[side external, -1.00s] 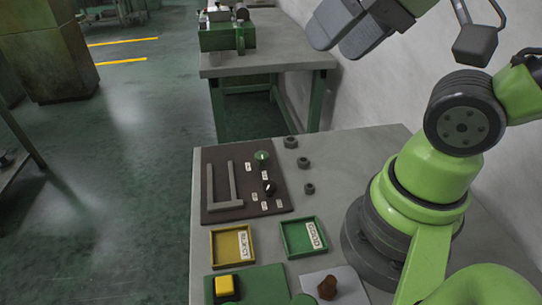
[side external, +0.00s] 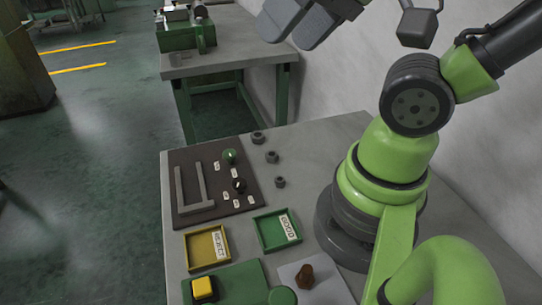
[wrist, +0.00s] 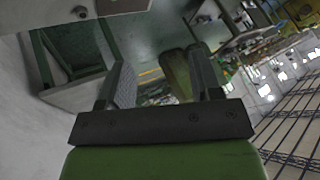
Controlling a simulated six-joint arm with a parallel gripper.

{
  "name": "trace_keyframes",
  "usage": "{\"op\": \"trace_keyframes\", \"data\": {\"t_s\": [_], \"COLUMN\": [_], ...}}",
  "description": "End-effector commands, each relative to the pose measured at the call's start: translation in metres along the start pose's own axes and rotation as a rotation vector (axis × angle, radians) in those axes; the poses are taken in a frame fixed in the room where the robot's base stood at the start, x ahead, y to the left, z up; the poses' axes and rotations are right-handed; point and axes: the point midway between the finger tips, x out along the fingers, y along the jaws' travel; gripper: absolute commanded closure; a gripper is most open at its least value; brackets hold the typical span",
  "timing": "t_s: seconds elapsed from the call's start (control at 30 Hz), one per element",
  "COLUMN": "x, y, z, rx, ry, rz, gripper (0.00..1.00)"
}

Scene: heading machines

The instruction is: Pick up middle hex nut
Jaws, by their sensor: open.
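Three dark grey hex nuts lie in a slanting row on the grey table in the side external view. The middle hex nut (side external: 272,157) lies between the far nut (side external: 257,137) and the near nut (side external: 280,182). My gripper (side external: 300,22) is at the top edge of that view, high above the table and apart from the nuts. Its fingers are spread with nothing between them. The wrist view also shows my gripper (wrist: 158,62) open and empty. One nut (wrist: 81,11) shows at its top edge; I cannot tell which one.
Left of the nuts is a dark panel (side external: 180,215) with a grey bracket and knobs. Nearer are a yellow REJECT tray (side external: 189,254), a green GOOD tray (side external: 262,234) and a yellow button (side external: 203,287). A second table (side external: 225,62) stands behind. The wall is at the right.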

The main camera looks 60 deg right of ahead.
Motion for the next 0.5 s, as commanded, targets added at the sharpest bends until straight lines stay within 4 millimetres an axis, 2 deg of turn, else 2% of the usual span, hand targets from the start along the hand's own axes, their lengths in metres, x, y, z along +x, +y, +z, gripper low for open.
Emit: {"op": "trace_keyframes", "data": {"t_s": [0.3, 0.37, 0.5], "x": [0.003, 0.009, 0.035], "y": [0.001, 0.004, 0.018], "z": [-0.003, -0.008, -0.027], "rx": [-0.010, -0.027, -0.107], "ry": [-0.010, -0.025, -0.097], "rz": [0.014, 0.036, 0.121], "gripper": [0.42, 0.42, 0.42]}}
